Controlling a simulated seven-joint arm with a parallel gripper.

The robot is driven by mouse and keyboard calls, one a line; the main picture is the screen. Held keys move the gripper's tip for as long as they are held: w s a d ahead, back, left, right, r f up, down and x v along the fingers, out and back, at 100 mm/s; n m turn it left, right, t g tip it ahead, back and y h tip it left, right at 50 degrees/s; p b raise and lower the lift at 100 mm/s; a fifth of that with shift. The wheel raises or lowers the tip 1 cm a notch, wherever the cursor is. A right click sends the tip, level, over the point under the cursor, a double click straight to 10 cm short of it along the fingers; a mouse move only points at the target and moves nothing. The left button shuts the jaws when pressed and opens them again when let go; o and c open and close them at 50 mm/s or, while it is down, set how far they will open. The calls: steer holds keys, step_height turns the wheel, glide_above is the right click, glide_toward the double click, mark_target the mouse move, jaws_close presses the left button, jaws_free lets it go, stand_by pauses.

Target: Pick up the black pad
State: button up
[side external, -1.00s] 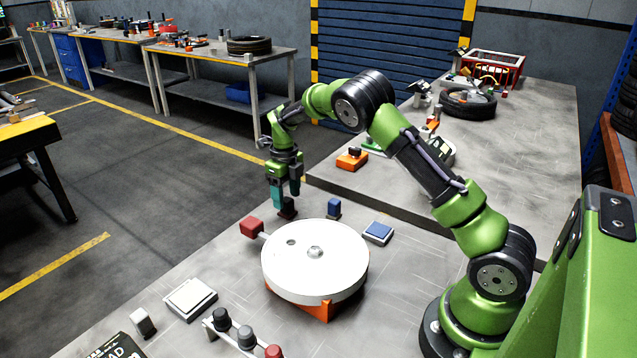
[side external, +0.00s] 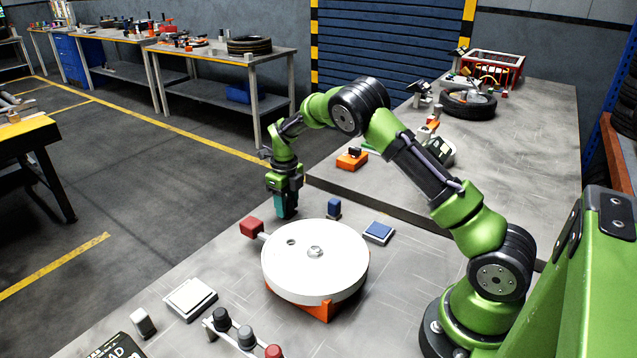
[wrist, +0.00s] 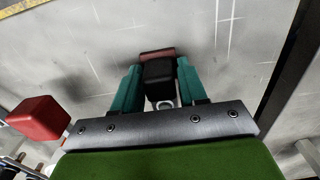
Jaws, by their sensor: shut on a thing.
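A black block (wrist: 158,76), which I take for the black pad, is between the two teal fingers of my gripper (wrist: 158,90) in the wrist view. A dark red piece (wrist: 157,54) shows just beyond its far end; I cannot tell whether they are joined. My gripper (side external: 286,212) is shut on the black block and points down low over the grey table, left of the blue block.
A white round turntable (side external: 315,265) stands in front of my gripper. A red block (side external: 250,227) is close on the left, and a blue block (side external: 334,208) and blue pad (side external: 378,232) are on the right. A white pad (side external: 190,298) lies front left.

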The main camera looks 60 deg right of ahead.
mark_target(287, 199)
steer(key=shift+r, duration=0.15)
step_height(287, 199, up, 10)
steer(key=shift+f, duration=0.15)
